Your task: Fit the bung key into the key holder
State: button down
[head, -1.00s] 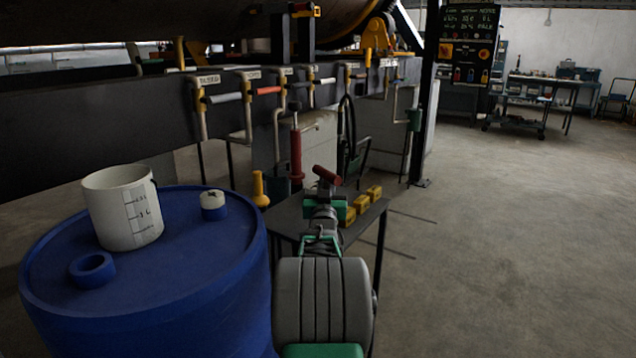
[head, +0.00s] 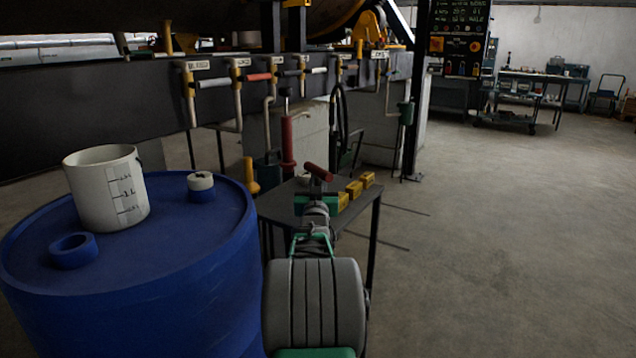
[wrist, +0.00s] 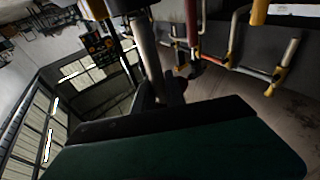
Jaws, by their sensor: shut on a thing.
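The bung key appears to be the tool with a red crossbar handle (head: 317,172), seen just beyond my gripper in the head view. In the wrist view a grey shaft (wrist: 149,55) runs up from between the dark fingers of my gripper (wrist: 160,92), which are shut on it. The fingertips are hidden behind my wrist in the head view. The key is held over the small dark table. I cannot pick out the key holder for certain in either view.
A blue drum (head: 150,295) on the left carries a white measuring bucket (head: 106,187), a blue ring (head: 73,251) and a white-topped blue cap (head: 201,186). Yellow blocks (head: 354,188) sit on the dark table (head: 283,204). Pipes with coloured handles line the beam behind. Floor at right is clear.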

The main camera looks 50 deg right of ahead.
jog(key=shift+f+b, duration=2)
jog(key=shift+b, duration=0.05)
jog(key=c, duration=1.3)
grip_release()
jog(key=p+v, duration=0.2)
jog(key=v, duration=0.5)
jog(key=shift+s+a, duration=0.2)
jog(key=shift+s+a+f, duration=0.1)
jog(key=shift+a, duration=0.05)
